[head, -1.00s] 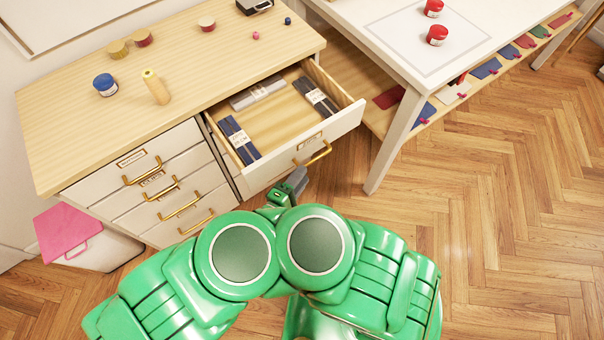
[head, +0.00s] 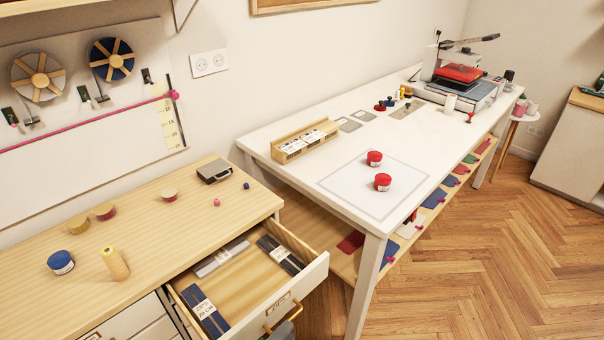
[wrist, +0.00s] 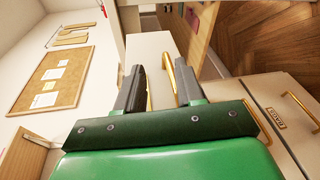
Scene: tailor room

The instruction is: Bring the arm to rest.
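My gripper (wrist: 160,88) shows in the wrist view with its two dark fingers apart, and I see nothing held between them. A white drawer front and a brass handle (wrist: 168,75) show beyond the fingers; I cannot tell how close they are. In the head view, only a small grey part of my gripper (head: 284,331) shows at the bottom edge, beside the open drawer's front (head: 300,292). The rest of my arm is out of the head view.
The open drawer holds dark packs (head: 205,310) and a grey pack (head: 222,257). The wooden cabinet top (head: 150,220) carries spools and small jars. A white table (head: 300,180) with red jars (head: 382,181) stands to the right. The floor (head: 480,260) at the right is clear.

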